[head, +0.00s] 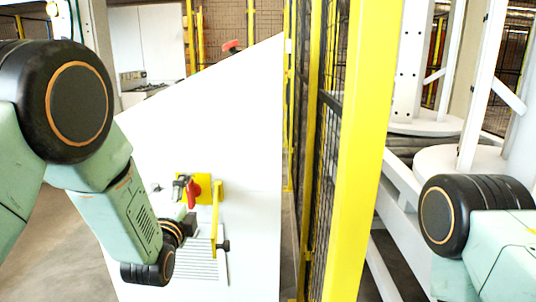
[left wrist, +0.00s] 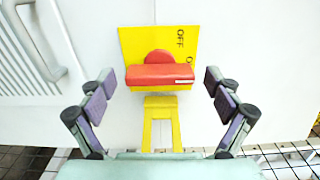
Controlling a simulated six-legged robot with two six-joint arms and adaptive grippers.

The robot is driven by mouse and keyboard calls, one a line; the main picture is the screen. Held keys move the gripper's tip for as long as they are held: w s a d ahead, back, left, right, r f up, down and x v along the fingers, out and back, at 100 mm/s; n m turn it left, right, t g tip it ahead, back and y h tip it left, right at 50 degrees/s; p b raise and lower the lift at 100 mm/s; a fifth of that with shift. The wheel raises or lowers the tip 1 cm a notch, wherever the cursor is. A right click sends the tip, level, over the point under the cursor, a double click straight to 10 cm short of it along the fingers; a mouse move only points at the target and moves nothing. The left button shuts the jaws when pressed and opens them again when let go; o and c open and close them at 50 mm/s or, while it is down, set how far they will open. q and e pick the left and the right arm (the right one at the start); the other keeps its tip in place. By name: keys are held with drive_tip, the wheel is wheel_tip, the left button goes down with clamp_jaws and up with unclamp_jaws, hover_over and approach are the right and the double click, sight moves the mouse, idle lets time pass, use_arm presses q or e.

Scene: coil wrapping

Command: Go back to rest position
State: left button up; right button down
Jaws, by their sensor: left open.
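My left gripper (head: 187,205) is in front of a white cabinet panel (head: 240,120). In the left wrist view my left gripper (left wrist: 160,82) is open, with one finger on each side of a red switch handle (left wrist: 158,76). A gap shows between each finger and the handle, so nothing is held. The handle sits on a yellow plate (left wrist: 135,45) marked "OFF". In the head view the red handle (head: 194,188) is partly hidden by the gripper. My right arm shows at the right edge of the head view, but its gripper is out of view.
A yellow fence post (head: 362,150) with dark mesh stands right of the cabinet. White machine frames (head: 405,125) are beyond it. A vent grille (head: 192,268) is low on the panel, near a yellow bar (head: 215,215). Grey floor shows left of the cabinet.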

use_arm(q)
drive_tip(key=s, duration=1.2)
drive_tip(key=w, duration=1.2)
drive_tip(key=shift+w, duration=0.15)
drive_tip(key=n, duration=0.3)
drive_tip(key=shift+b, duration=0.3)
drive_tip(key=n+b, duration=0.1)
drive_tip(key=n, duration=0.4)
drive_tip(key=n+b, duration=0.1)
drive_tip(key=n, duration=0.4)
drive_tip(key=n+b, duration=0.2)
drive_tip(key=n, duration=0.2)
drive_tip(key=shift+n, duration=0.4)
